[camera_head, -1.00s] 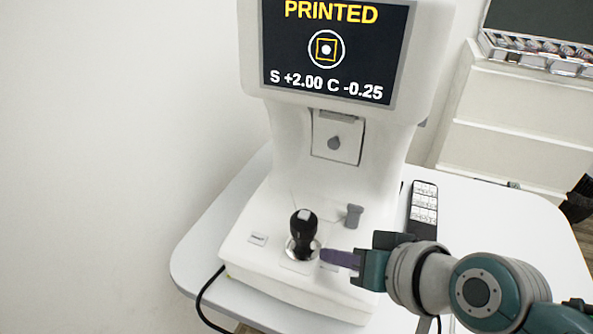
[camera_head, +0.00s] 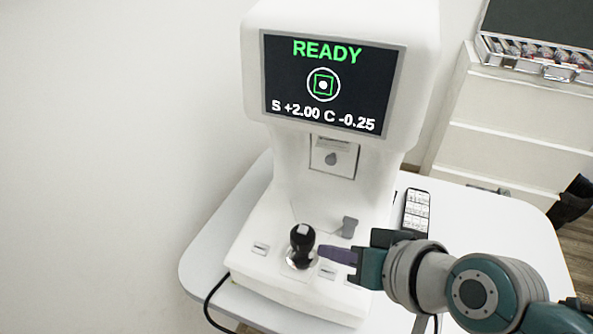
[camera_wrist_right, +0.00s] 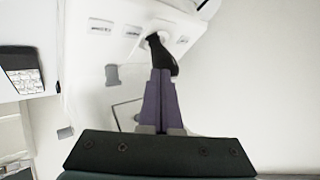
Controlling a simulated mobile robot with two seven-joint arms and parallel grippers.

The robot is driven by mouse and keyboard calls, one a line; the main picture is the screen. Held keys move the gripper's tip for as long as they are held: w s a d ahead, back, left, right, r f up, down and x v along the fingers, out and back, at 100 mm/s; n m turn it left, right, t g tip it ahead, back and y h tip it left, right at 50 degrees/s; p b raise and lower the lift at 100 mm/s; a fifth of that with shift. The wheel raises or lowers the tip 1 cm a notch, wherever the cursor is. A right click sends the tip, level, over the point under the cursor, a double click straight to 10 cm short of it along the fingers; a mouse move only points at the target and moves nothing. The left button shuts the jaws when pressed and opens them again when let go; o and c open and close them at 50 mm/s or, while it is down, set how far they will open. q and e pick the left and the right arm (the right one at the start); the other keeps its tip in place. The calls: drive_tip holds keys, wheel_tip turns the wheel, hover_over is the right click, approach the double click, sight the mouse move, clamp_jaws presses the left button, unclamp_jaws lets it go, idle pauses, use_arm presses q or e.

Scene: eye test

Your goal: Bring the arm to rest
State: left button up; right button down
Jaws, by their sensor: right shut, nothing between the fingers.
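My right gripper (camera_head: 337,254) is shut and empty, its purple fingers together just right of the black joystick (camera_head: 302,240) on the base of the white eye-test machine (camera_head: 262,225). In the right wrist view the closed fingertips (camera_wrist_right: 162,76) overlap the lower end of the joystick (camera_wrist_right: 160,52); I cannot tell whether they touch it. The machine's screen (camera_head: 327,82) reads "READY" in green, with "S +2.00 C -0.25" under a green square and a white ring. My left gripper is not in view.
The machine stands on a white table (camera_head: 470,215). A dark remote-like device (camera_head: 416,212) lies right of the machine. A grey knob (camera_head: 348,227) stands behind my fingers. A black cable (camera_head: 212,300) hangs at the front left. A lens case (camera_head: 535,57) sits on white drawers (camera_head: 505,125).

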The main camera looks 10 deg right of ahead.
idle(0.7)
drive_tip(key=s+d+r+n+g+h+p, duration=0.1)
drive_tip(key=s+d+r+n+g+h, duration=0.3)
drive_tip(key=s, duration=0.6)
drive_tip(key=s+d+r+g, duration=0.1)
drive_tip(key=s+d+r, duration=0.2)
drive_tip(key=s+r, duration=0.5)
wheel_tip(320, 180, up, 37)
drive_tip(key=s+p, duration=0.1)
drive_tip(key=p, duration=3.7)
drive_tip(key=shift+a+f, duration=0.15)
